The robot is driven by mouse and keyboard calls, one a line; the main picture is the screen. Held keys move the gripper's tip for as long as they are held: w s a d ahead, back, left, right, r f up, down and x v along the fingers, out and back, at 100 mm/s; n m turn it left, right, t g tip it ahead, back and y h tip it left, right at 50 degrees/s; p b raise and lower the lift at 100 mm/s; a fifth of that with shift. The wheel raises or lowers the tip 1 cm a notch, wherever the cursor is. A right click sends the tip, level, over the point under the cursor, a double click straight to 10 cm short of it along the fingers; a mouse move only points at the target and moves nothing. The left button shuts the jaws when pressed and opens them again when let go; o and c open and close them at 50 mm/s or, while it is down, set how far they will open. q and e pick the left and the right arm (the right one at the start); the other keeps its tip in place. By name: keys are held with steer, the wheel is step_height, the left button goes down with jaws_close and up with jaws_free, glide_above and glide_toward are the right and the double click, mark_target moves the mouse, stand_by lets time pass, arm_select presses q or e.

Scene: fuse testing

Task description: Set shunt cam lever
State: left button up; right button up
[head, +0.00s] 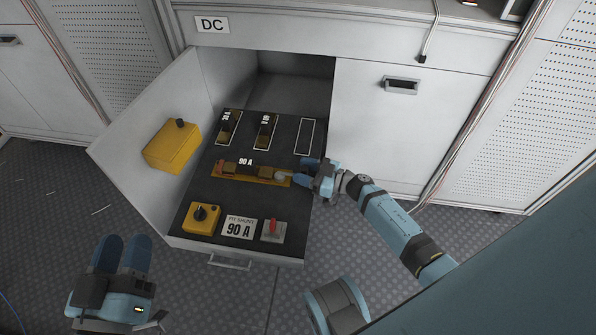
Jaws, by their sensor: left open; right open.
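A brass-coloured shunt bar (250,174) lies across the black panel in the open drawer, with a "90 A" label above it. A pale piece (283,175) shows at its right end; I cannot tell whether it is the cam lever. My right gripper (302,174) is open at that end, fingers pointing left, one on each side of it. Contact is unclear and the gripper hides part of that end. A small red lever (273,226) stands upright on a grey base at the panel's front right. My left gripper (121,252) is open and empty, outside the drawer at lower left.
Another yellow box (172,147) is at the drawer's left side. Two fuses (265,130) and an empty outlined slot (305,136) lie behind.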

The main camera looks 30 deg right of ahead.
steer(key=shift+x, duration=1)
steer(key=shift+c, duration=0.2)
